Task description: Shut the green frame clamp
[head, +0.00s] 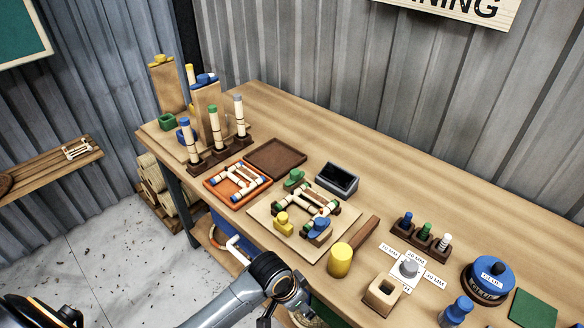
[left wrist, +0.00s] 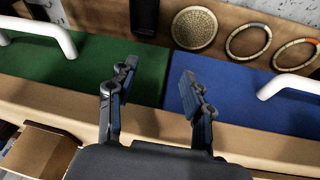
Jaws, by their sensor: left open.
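The green frame clamp (head: 294,179) stands at the back left of a pale wooden board (head: 262,212) on the bench. Beside it on the board is a rattan frame (head: 322,192) with green-marked ends. A yellow clamp (head: 284,224) and a blue clamp (head: 318,231) stand at the board's front. I cannot tell the green clamp's lever position at this size. My left gripper (left wrist: 155,76) is open and empty in the left wrist view, near green and blue drawer fronts. In the head view its arm is low at the bench's front edge, away from the clamp. My right gripper is out of view.
An orange tray (head: 213,190) with rattan pieces and an empty brown tray (head: 275,157) lie left of the board. A yellow cylinder (head: 340,260) and wooden block (head: 383,294) stand nearer. White handles (left wrist: 285,86) project below.

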